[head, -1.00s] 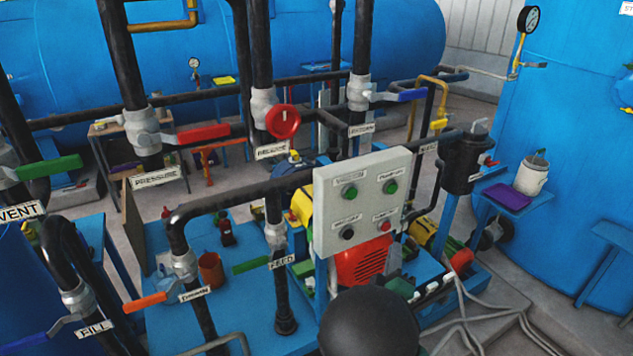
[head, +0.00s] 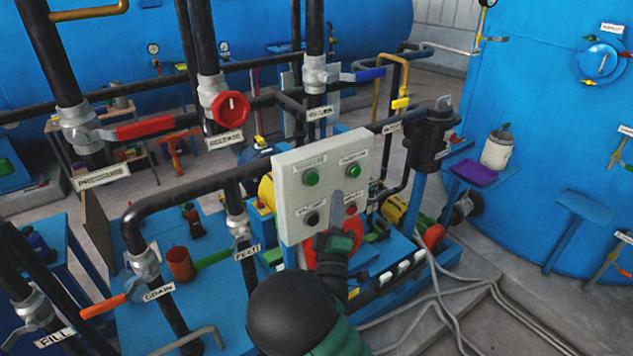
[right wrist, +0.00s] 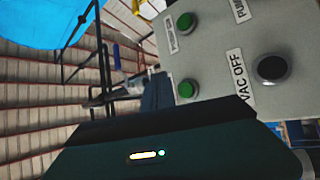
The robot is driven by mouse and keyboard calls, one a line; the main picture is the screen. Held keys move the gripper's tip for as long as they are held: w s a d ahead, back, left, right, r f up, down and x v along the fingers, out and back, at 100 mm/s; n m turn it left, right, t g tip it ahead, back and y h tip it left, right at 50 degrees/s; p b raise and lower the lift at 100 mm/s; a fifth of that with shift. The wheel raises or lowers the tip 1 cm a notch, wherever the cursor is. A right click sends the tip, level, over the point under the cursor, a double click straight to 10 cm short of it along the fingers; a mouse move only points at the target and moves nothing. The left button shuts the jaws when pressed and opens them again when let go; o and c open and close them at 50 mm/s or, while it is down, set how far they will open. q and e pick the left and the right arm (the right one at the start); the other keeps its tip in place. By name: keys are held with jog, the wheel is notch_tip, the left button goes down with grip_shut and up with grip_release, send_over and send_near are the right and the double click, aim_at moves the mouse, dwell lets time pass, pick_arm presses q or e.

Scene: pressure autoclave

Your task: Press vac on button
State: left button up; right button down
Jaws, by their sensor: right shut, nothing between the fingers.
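The pale control panel (head: 290,200) carries two green buttons on top, with a black one and a red one below. By its place above the black button, the upper-left green button (head: 312,178) appears to be vac on; its label is too blurred to read. It also shows in the right wrist view (right wrist: 188,88). The black button (right wrist: 270,68) there is labelled VAC OFF. My right gripper (head: 338,203) is shut and empty, in front of the panel's lower part between the black and red buttons. Contact cannot be told. My left gripper is not in view.
The upper-right green button (head: 352,172) and the red button (head: 350,208) are close by. Black pipes with a red valve wheel (head: 230,108) stand left of the panel. A black canister (head: 433,138) stands to its right, before a large blue tank (head: 560,130).

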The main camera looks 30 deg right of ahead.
aim_at(313, 180)
jog(key=w, duration=0.1)
jog(key=w+a, duration=0.1)
jog(key=w, duration=0.1)
jog(key=w+a, duration=0.1)
jog(key=w, duration=0.1)
jog(key=shift+r, duration=0.2)
dwell(0.6)
jog(key=shift+d+f, duration=0.1)
jog(key=shift+d, duration=0.25)
jog(key=shift+a, duration=0.2)
jog(key=shift+w+d, duration=0.1)
dwell(0.6)
jog(key=shift+w, duration=0.3)
